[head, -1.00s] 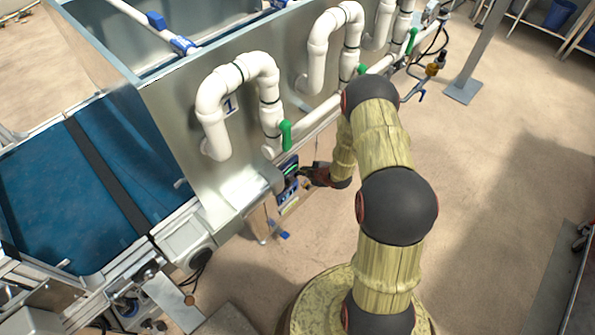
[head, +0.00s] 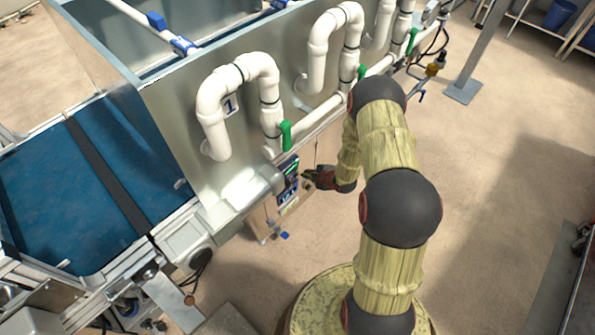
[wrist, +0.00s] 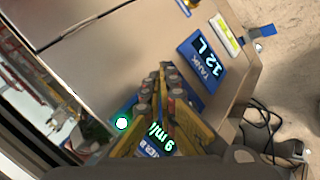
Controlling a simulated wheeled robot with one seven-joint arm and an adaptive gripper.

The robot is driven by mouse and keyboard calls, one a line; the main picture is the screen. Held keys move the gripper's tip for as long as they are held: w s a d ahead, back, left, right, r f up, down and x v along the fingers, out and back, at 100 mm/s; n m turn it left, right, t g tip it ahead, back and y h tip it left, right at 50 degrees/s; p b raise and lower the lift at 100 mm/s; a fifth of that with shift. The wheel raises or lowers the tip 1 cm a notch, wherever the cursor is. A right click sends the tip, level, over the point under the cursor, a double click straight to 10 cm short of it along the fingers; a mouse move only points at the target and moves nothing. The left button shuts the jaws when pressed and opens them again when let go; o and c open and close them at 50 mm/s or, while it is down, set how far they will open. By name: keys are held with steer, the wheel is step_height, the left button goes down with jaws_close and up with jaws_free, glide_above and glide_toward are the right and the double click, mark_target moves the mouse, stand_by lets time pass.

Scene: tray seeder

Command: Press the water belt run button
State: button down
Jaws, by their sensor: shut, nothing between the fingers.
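The control panel (head: 287,180) is on the side of the metal tank, below the white pipes. In the wrist view, a round button with a bright green-white glow (wrist: 122,122) shows left of my fingers. Beside it, a blue display with green digits (wrist: 152,148), its label partly readable as water belt, is largely covered by my fingers. My gripper (wrist: 161,72) is shut and empty, its fingertips in front of the panel face. In the head view my gripper (head: 308,177) is just right of the panel, with a small gap visible.
Open floor (head: 500,190) lies to the right.

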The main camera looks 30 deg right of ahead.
steer(key=s, duration=0.1)
steer(key=s+d, duration=0.1)
steer(key=s, duration=0.2)
steer(key=shift+s+d, duration=0.25)
steer(key=shift+d, duration=0.05)
stand_by(0.7)
